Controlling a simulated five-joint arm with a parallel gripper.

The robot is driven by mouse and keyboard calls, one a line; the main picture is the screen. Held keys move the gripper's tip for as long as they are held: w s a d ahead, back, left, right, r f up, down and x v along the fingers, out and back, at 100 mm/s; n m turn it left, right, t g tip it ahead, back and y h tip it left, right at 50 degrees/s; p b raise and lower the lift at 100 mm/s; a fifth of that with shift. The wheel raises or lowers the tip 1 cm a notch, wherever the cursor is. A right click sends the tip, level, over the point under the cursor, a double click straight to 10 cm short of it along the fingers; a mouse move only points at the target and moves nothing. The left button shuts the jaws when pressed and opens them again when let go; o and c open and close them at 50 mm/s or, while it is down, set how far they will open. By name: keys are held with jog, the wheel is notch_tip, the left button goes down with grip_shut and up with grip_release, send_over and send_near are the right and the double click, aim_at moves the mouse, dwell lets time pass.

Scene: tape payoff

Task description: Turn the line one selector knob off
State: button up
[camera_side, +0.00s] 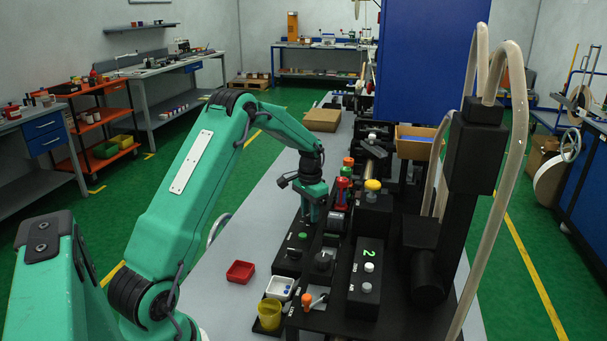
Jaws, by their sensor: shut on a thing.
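My green gripper (312,214) points down over the far part of a black control box (292,258) near the middle of the picture. The jaws are shut on what appears to be the selector knob there. The knob itself is hidden by the fingers, so its angle cannot be told. A green button (303,236) shows on the same box, nearer the camera than the gripper.
Right of it stand a box marked 2 (366,278), a yellow-topped part (373,185) and red parts (343,188).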

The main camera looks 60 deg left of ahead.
jog(key=m, duration=0.7)
jog(key=shift+w+r, duration=0.1)
jog(key=m, duration=0.7)
jog(key=shift+m, duration=0.4)
jog(key=m, duration=0.3)
jog(key=shift+m, duration=0.3)
jog(key=m, duration=0.3)
jog(key=shift+m, duration=0.3)
jog(key=m, duration=0.6)
jog(key=shift+m, duration=0.3)
jog(key=shift+a, duration=0.1)
jog(key=o, duration=1)
jog(key=shift+c, duration=0.2)
